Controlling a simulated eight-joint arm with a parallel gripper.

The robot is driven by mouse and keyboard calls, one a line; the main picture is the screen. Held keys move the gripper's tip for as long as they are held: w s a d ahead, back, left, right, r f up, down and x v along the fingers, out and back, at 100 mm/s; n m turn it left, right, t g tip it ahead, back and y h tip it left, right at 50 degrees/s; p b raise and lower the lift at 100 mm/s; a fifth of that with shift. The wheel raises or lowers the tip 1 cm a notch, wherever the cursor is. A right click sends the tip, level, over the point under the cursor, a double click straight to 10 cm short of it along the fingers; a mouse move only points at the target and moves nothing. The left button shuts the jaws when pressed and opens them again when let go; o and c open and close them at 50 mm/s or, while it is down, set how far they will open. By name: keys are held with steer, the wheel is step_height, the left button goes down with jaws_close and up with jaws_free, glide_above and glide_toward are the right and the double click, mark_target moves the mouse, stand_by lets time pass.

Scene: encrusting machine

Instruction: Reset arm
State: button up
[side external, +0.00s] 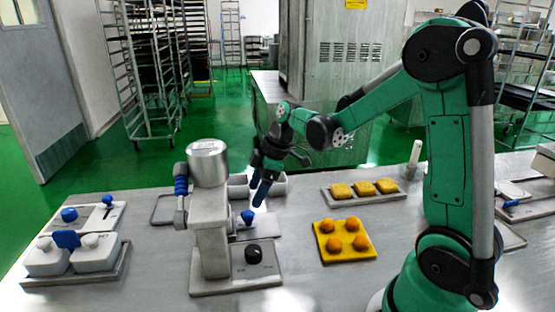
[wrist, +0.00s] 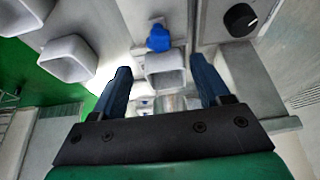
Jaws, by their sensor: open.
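My gripper (side external: 262,190) hangs above the table just right of the encrusting machine (side external: 212,215) in the side external view, its fingers tilted downward. In the wrist view my gripper (wrist: 163,90) has its two blue fingers spread apart, and I see nothing held between them. A white square cup (wrist: 165,68) lies beyond and between the fingertips. A blue knob (wrist: 158,38) stands behind that cup in the wrist view, and a blue knob (side external: 247,216) shows below my fingertips in the side view. The machine's black dial (wrist: 240,20) is at the upper right.
A yellow tray with orange balls (side external: 320,254) and a grey tray of yellow squares (side external: 332,199) lie right of the machine. White lidded containers (side external: 45,262) stand at the left. More white cups (wrist: 68,60) are at the wrist view's left.

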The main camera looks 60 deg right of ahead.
steer(key=s+a+r+m+t+h, duration=0.3)
steer(key=s+a+r+m+t, duration=0.1)
steer(key=s+a+m, duration=0.3)
steer(key=shift+s+a+r+m, duration=0.35)
steer(key=shift+s+r+m, duration=0.4)
steer(key=shift+m, duration=0.25)
steer(key=shift+o, duration=0.3)
steer(key=shift+w, duration=0.1)
stand_by(0.6)
steer(key=shift+r, duration=0.1)
